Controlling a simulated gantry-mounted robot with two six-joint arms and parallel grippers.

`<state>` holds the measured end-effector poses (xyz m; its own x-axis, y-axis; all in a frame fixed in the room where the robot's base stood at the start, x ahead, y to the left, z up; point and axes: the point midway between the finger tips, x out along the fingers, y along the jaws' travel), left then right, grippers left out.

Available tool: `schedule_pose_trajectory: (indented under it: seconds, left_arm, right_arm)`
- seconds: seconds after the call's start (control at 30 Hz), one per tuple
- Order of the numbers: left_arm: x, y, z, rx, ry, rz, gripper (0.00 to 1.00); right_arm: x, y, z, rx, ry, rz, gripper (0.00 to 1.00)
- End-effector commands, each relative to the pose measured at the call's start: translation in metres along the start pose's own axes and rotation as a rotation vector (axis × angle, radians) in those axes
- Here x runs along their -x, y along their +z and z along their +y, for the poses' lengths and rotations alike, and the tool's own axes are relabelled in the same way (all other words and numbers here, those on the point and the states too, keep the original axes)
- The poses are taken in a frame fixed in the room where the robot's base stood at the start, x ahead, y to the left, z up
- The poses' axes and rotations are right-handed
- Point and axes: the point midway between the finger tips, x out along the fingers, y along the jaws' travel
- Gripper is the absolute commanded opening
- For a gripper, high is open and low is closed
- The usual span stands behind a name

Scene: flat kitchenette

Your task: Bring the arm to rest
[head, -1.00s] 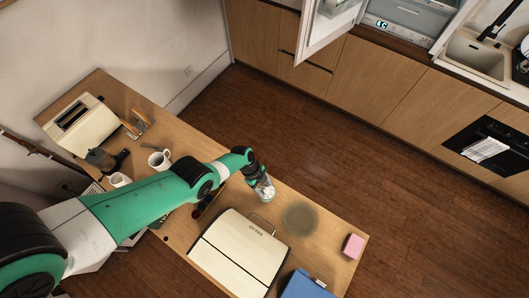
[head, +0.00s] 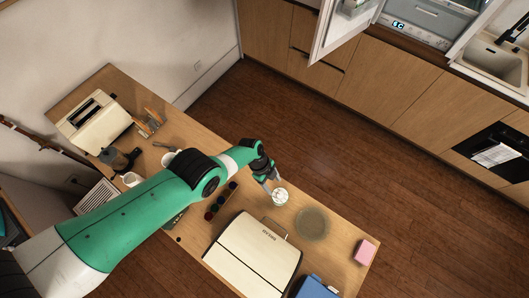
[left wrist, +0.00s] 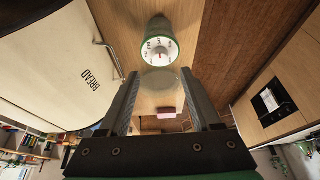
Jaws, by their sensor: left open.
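My left gripper (head: 267,182) is above the wooden table, just left of a small round kitchen timer (head: 280,195) in the head view. In the left wrist view the gripper's fingers (left wrist: 162,92) are apart with nothing between them. The timer (left wrist: 159,47) shows there beyond the fingertips, with a white numbered dial and a green rim. It stands on the table, clear of the fingers. My left arm reaches across the table from the lower left. My right gripper is not in view.
A cream bread box (head: 253,255) stands close below the gripper. A round grey-green mat (head: 312,224), a pink sponge (head: 365,250) and a blue item (head: 318,287) lie to the right. A toaster (head: 94,121), mugs and a coffee pot are at the left. The fridge door (head: 340,32) stands open.

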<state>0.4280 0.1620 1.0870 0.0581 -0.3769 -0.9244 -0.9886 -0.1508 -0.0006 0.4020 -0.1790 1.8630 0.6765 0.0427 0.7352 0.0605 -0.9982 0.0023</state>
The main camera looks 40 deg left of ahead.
Motion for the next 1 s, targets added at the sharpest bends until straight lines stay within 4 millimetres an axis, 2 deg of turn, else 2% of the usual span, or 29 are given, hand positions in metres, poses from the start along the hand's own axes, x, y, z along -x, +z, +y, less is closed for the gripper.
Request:
schedule_pose_trajectory:
  seconds: [0.5,0.6,0.67,0.77,0.8,0.87,0.9,0.97,1.0]
  left_arm:
    - [0.0,0.0,0.0,0.0,0.0,0.0,0.65]
    - [-0.004,-0.01,0.001,-0.025,0.006,0.0,0.65]
    - [0.004,-0.019,-0.018,-0.055,-0.043,0.003,0.65]
    - [0.03,-0.041,-0.07,-0.14,-0.177,-0.001,0.65]
    - [0.047,-0.053,-0.095,-0.182,-0.25,-0.004,0.65]
    - [0.078,-0.073,-0.133,-0.229,-0.368,-0.009,0.65]
    - [0.102,-0.087,-0.155,-0.247,-0.449,-0.009,0.65]
    - [0.142,-0.11,-0.184,-0.262,-0.57,-0.002,0.65]
    - [0.17,-0.125,-0.2,-0.265,-0.652,0.007,0.65]
  right_arm:
    - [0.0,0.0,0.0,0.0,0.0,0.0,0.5]
    - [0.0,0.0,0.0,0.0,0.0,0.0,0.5]
    - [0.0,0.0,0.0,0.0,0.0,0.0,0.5]
    - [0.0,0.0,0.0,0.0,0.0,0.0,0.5]
    - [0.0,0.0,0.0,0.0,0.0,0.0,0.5]
    - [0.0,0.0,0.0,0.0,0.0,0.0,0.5]
    - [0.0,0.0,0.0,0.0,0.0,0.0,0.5]
    - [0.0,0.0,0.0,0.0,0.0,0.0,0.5]
    - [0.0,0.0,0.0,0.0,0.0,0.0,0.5]
